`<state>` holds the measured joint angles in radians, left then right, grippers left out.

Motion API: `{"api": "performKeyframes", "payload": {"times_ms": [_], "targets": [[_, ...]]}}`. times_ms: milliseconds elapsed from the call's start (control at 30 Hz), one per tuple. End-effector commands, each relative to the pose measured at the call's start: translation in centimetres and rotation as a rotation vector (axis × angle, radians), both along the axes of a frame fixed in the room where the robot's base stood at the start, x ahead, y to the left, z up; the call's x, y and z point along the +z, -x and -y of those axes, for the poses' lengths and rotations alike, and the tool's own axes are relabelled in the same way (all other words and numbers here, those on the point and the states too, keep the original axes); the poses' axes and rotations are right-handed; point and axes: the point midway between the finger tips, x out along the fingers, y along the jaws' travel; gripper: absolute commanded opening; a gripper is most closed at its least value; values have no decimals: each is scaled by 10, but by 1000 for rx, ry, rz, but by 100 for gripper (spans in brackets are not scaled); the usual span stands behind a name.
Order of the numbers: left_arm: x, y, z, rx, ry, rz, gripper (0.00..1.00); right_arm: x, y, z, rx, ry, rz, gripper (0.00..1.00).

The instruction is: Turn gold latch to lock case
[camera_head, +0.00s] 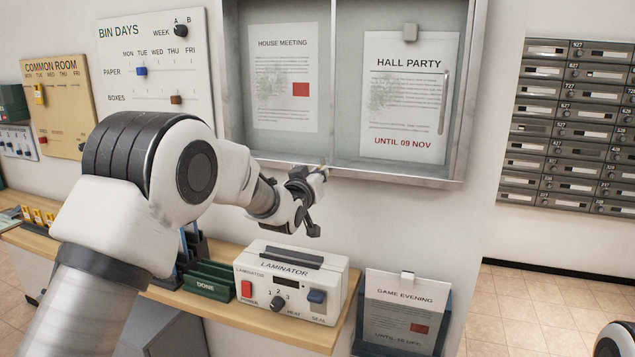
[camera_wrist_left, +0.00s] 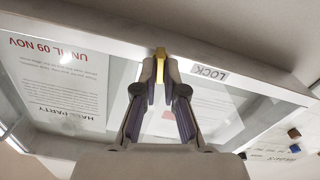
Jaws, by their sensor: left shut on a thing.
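The glass-fronted notice case (camera_head: 345,170) hangs on the wall with a pale metal frame and a handle on its right pane. The small gold latch (camera_wrist_left: 160,62) sits at the case's bottom frame, beside a LOCK label (camera_wrist_left: 209,73) in the left wrist view. My left gripper (camera_head: 318,172) reaches up to the middle of the bottom frame. In the left wrist view its fingertips (camera_wrist_left: 160,82) are shut on the gold latch. In the head view the latch is mostly hidden by the gripper. My right gripper is not in view.
Below the arm, a white laminator (camera_head: 290,285) stands on a wooden shelf (camera_head: 250,320), with green holders (camera_head: 208,280) to its left. A GAME EVENING notice (camera_head: 400,315) stands at lower right. Wall boards hang left; mailboxes (camera_head: 570,130) are far right.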

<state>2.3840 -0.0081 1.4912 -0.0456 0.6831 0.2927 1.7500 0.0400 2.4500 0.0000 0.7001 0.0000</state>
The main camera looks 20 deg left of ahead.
Motion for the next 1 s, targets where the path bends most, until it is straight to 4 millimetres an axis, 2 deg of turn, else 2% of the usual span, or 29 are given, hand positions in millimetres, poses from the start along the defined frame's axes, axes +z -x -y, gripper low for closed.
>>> {"api": "performKeyframes", "payload": {"times_ms": [33,400,967,1000], "targets": [[-9,0,1,-3,-36,-10,0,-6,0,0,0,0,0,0],[-10,0,1,-3,-231,-9,0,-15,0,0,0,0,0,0],[-10,1,1,-2,-271,-10,0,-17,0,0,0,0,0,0],[-10,1,1,-2,-271,-10,13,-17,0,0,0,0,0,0]]}}
